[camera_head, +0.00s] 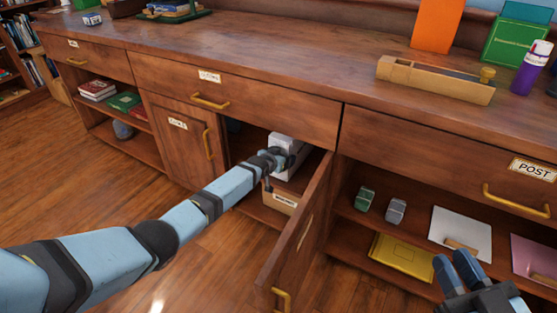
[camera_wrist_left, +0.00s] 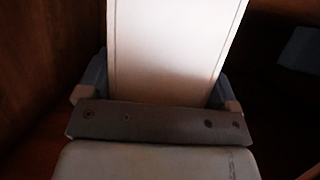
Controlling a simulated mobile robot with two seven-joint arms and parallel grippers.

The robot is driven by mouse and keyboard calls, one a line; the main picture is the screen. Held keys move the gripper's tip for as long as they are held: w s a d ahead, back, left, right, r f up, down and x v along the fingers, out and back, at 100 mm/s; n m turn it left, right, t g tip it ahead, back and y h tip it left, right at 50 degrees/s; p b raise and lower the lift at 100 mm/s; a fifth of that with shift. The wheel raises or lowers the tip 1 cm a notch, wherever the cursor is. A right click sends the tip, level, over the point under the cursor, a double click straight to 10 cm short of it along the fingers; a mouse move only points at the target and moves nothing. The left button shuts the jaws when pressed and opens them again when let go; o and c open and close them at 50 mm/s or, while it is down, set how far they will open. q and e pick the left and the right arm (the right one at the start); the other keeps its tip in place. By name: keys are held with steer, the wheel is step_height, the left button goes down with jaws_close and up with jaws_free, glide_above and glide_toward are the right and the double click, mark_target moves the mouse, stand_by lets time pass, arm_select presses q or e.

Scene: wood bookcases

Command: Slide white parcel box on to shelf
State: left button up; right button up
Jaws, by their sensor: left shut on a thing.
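The white parcel box (camera_head: 287,150) is at the opening of the middle cabinet, behind its open door. My left arm reaches in from the left, and its gripper (camera_head: 272,158) is at the near side of the box. In the left wrist view the white box (camera_wrist_left: 175,50) stands between the two fingers of my left gripper (camera_wrist_left: 158,88), which is shut on it. The cabinet's shelf (camera_head: 306,168) shows beside the box; how far the box rests on it I cannot tell. My right gripper (camera_head: 457,271) is at the lower right with its fingers apart, holding nothing visible.
The open cabinet door (camera_head: 300,240) juts out right of my left arm. A labelled bin (camera_head: 280,201) sits below the box. A closed door (camera_head: 181,140) is at left.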

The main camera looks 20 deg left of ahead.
arm_select(q)
steer(key=shift+w+r, duration=0.1)
steer(key=shift+w, duration=0.1)
steer(key=o, duration=0.9)
steer(key=shift+s, duration=0.1)
steer(key=shift+s+r+p, duration=0.15)
steer(key=shift+s+p, duration=0.1)
steer(key=shift+p, duration=0.2)
steer(key=p+v, duration=0.8)
steer(key=v, duration=0.5)
steer(key=shift+s+a, duration=0.1)
steer(key=shift+s, duration=0.05)
arm_select(e)
steer(key=s+r+m, duration=0.1)
steer(key=s+a+r+m, duration=0.1)
steer(key=m, duration=0.1)
steer(key=s+r+m+h, duration=0.1)
steer(key=shift+a+m+g, duration=0.3)
steer(key=shift+a+m, duration=0.05)
steer(key=shift+m, duration=0.05)
